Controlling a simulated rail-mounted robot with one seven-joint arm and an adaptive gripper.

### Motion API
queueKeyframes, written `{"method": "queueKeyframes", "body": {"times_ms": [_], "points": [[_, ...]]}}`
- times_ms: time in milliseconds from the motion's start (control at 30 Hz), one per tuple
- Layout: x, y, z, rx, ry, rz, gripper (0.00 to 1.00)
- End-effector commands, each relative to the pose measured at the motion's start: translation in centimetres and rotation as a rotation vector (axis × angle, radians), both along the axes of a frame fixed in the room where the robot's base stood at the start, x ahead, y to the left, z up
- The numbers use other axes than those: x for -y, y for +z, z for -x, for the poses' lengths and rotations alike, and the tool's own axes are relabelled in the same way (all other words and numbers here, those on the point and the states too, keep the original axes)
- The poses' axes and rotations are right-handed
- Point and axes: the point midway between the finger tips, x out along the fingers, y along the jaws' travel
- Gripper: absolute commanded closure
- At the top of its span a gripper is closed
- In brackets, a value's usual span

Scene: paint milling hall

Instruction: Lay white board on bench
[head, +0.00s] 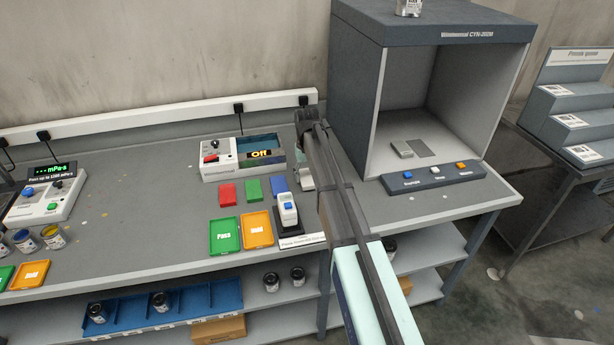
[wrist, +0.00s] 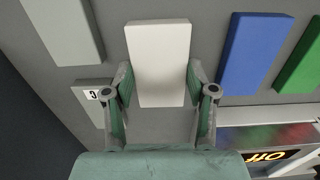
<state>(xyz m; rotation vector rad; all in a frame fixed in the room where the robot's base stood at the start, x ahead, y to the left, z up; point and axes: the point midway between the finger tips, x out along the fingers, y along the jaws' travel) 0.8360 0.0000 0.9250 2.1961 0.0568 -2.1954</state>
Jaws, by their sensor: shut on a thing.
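The white board (wrist: 160,60) is between the two fingers of my gripper (wrist: 160,100) in the wrist view, which is shut on it. In the head view a pale part of the white board (head: 306,181) shows beside my arm; the rest is hidden. My gripper (head: 301,158) is over the grey bench (head: 150,225), right of the blue board (head: 279,184). I cannot tell whether the white board touches the bench top. The blue board also shows in the wrist view (wrist: 254,52), apart from the white one.
Red (head: 227,194) and green (head: 253,189) boards lie further left. A unit reading Off (head: 215,172) stands behind them. Green (head: 225,236) and orange (head: 258,230) trays and a blue-buttoned device (head: 288,208) are in front. The open light cabinet (head: 440,28) stands right. Grey board (wrist: 62,32) lies nearby.

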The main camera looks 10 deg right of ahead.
Motion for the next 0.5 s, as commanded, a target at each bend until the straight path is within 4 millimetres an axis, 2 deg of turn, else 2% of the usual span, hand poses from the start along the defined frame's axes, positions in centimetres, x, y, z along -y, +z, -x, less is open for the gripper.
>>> {"method": "queueKeyframes", "body": {"times_ms": [100,467,500], "points": [[0.0,-1.09,0.04,-0.001,0.0,0.0,0.84],[0.0,-1.52,0.01,0.0,0.0,0.0,0.84],[0.0,-1.51,0.0,0.0,0.0,0.0,0.37]]}}
